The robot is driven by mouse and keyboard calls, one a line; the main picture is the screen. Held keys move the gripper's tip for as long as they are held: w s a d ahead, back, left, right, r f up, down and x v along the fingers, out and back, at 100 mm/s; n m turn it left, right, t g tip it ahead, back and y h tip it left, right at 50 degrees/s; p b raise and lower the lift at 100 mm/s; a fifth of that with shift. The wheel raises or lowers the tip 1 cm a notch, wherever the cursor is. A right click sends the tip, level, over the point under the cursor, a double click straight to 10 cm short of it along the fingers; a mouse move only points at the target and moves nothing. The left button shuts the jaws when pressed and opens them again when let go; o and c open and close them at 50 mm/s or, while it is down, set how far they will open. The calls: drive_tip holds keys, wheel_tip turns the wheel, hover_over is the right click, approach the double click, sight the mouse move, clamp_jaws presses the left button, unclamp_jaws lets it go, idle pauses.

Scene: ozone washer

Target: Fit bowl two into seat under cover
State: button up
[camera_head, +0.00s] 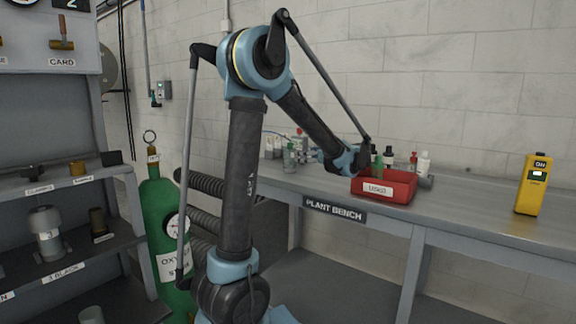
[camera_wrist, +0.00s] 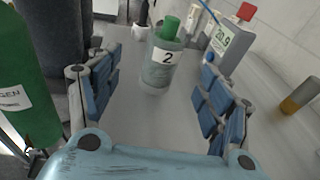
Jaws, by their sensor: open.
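Bowl two (camera_wrist: 160,72) is a clear cup labelled "2" with a green piece standing up in its top. It stands upright on the grey bench, ahead of my gripper (camera_wrist: 157,82). My gripper is open, with its blue-padded fingers to the left and right of the line to the bowl. The bowl appears just beyond the fingertips, with no contact visible. In the head view, a clear bowl with green (camera_head: 290,157) stands at the bench's left end, left of my gripper (camera_head: 318,156). I cannot make out the seat or the cover in either view.
A grey meter (camera_wrist: 224,44) reading 20.9 stands right of the bowl. A red "USED" bin (camera_head: 385,187) is beside my wrist on the plant bench (camera_head: 460,215). A yellow meter (camera_head: 532,184) stands farther right. A green oxygen cylinder (camera_head: 160,230) stands left of the bench.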

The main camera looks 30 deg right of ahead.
sight(290, 154)
drive_tip(key=shift+d, duration=0.3)
drive_tip(key=x, duration=1.1)
drive_tip(key=shift+w+f, duration=0.1)
drive_tip(key=shift+w, duration=0.2)
drive_tip(key=shift+c, duration=0.4)
drive_tip(key=c, duration=1.3)
wheel_tip(290, 154, up, 10)
drive_tip(key=shift+s, duration=0.1)
